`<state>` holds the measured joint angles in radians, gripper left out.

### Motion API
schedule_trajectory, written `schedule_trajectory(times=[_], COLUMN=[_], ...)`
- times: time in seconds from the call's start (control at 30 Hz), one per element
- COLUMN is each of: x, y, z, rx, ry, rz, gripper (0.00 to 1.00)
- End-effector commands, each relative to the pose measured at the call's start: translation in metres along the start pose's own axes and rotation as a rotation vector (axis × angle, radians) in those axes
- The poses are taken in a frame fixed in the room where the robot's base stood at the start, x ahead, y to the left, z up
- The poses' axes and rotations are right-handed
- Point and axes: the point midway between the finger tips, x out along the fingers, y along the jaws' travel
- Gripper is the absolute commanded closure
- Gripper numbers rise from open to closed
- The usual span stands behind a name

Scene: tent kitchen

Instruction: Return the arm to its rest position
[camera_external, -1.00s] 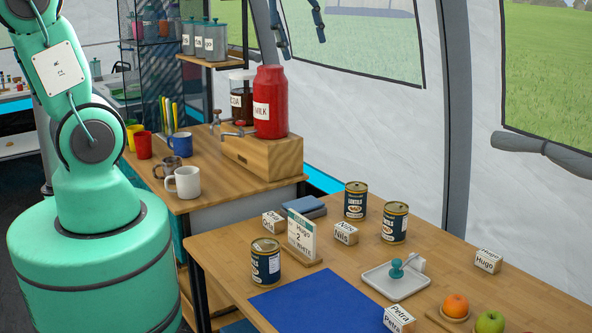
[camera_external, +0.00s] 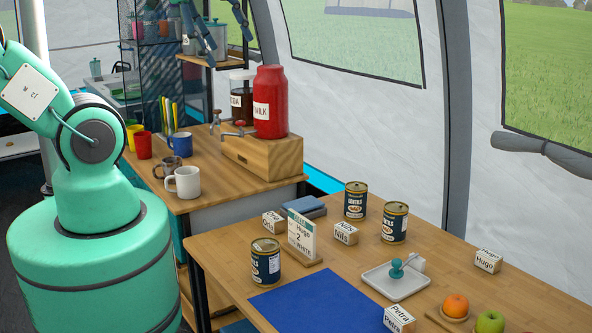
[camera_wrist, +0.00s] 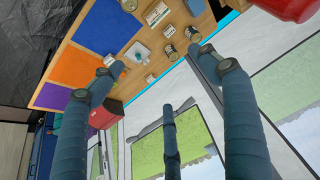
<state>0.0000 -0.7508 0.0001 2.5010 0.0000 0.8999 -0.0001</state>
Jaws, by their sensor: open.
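My arm (camera_external: 85,150) stands at the left in the external view, bent back at the elbow. My gripper (camera_external: 226,42) is high in the air at the top of the external view, in front of the shelf with the grey canisters. In the wrist view its blue fingers (camera_wrist: 156,68) are spread wide with nothing between them. The gripper is open and empty. Part of the arm lies outside the external view.
A red milk dispenser (camera_external: 270,105) stands on a wooden box below my gripper. Mugs (camera_external: 183,182) stand on the back counter. The front table holds cans (camera_external: 394,222), name blocks (camera_external: 488,260), a tray (camera_external: 376,280) and fruit (camera_external: 455,306). The shelf (camera_external: 205,59) is close to the fingers.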

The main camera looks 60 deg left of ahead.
Motion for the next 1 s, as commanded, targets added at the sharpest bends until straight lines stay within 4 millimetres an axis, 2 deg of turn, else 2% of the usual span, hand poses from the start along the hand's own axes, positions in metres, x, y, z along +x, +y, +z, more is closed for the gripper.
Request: schedule_trajectory(times=[0.27,0.6,1.0], x=[0.000,0.018,0.016], y=[0.000,0.000,0.000], z=[0.000,0.009,0.008], rx=[0.000,0.000,0.000], ry=[0.000,0.000,0.000], rz=[0.000,0.000,0.000], gripper=[0.24,0.24,0.24])
